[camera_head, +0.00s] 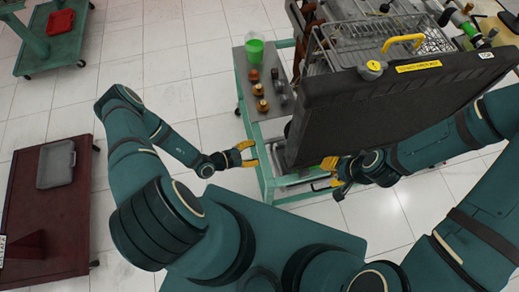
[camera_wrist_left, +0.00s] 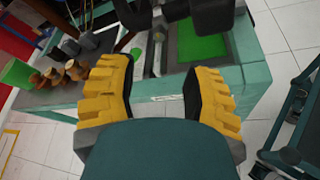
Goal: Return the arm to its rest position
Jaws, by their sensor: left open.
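My left gripper (camera_head: 250,153), with yellow fingers, is open at the left end of the green-framed cart (camera_head: 264,168). In the left wrist view my left gripper (camera_wrist_left: 160,90) shows its two fingers wide apart with nothing between them. The cart frame (camera_wrist_left: 258,78) lies beyond the fingertips. My left arm (camera_head: 140,140) reaches out bent from the left. My right gripper (camera_head: 332,172) is by the lower edge of a large tilted black panel (camera_head: 390,115). Whether its fingers hold the panel cannot be told.
The cart's grey shelf (camera_head: 250,90) bears a green container (camera_head: 255,50) and several brass and dark parts. A wire rack (camera_head: 375,35) stands behind the panel. A dark red table (camera_head: 50,210) with a grey tray (camera_head: 55,165) is at left. White floor between them is clear.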

